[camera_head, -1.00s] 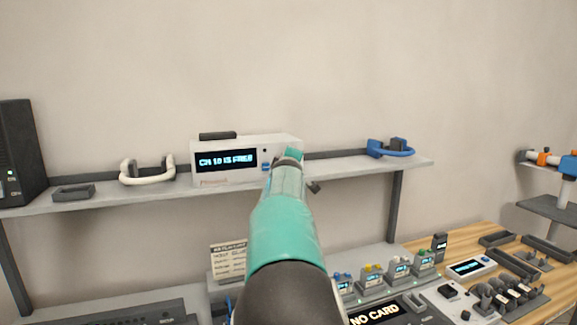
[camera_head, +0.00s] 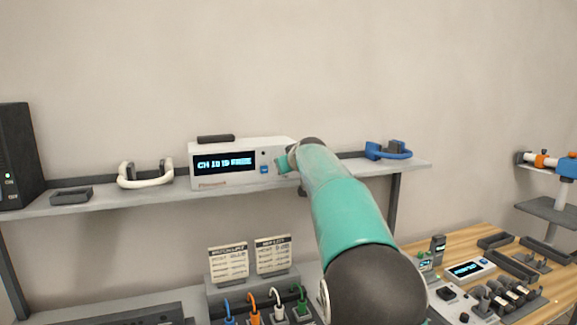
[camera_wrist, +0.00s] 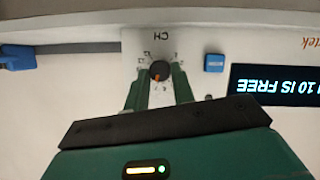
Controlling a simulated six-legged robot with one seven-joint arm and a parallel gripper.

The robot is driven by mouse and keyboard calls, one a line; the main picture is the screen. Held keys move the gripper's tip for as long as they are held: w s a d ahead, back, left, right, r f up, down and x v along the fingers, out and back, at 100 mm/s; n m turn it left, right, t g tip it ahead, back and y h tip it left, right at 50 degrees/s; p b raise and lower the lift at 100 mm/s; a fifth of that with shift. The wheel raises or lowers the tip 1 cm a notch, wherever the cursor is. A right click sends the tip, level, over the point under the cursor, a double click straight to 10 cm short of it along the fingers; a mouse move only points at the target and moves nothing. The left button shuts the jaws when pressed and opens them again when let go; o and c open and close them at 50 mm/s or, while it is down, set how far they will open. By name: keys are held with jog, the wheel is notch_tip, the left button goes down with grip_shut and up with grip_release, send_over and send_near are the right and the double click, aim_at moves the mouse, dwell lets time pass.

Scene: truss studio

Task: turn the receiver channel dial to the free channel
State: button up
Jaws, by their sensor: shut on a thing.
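The receiver (camera_head: 240,178) is a white box on the wall shelf. Its dark display reads "CH 10 IS FREE", and the display also shows upside down in the wrist view (camera_wrist: 275,90). The channel dial (camera_wrist: 159,70) is a small dark knob with an orange mark, under the letters "CH" with small markings around it. My gripper (camera_wrist: 160,80) has its two green fingers on either side of the dial, shut on it. In the head view my gripper (camera_head: 284,163) is at the right end of the receiver's front and hides the dial. I cannot read which channel the dial points to.
A blue button (camera_wrist: 214,63) sits between dial and display. White headphones (camera_head: 145,176) lie left of the receiver, blue headphones (camera_head: 388,150) to the right, all on the shelf (camera_head: 100,201). Below are two note cards (camera_head: 228,262) and several coloured cables.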

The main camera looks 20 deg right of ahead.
jog(key=m+y, duration=0.2)
jog(key=m, duration=0.1)
jog(key=m+y, duration=0.2)
jog(key=m, duration=0.1)
jog(key=d+m+t+y, duration=0.1)
jog(key=m+y, duration=0.1)
jog(key=m, duration=0.1)
jog(key=shift+f, duration=0.1)
dwell(0.5)
jog(key=shift+m, duration=0.3)
jog(key=o, duration=1)
jog(key=shift+w+f, duration=0.1)
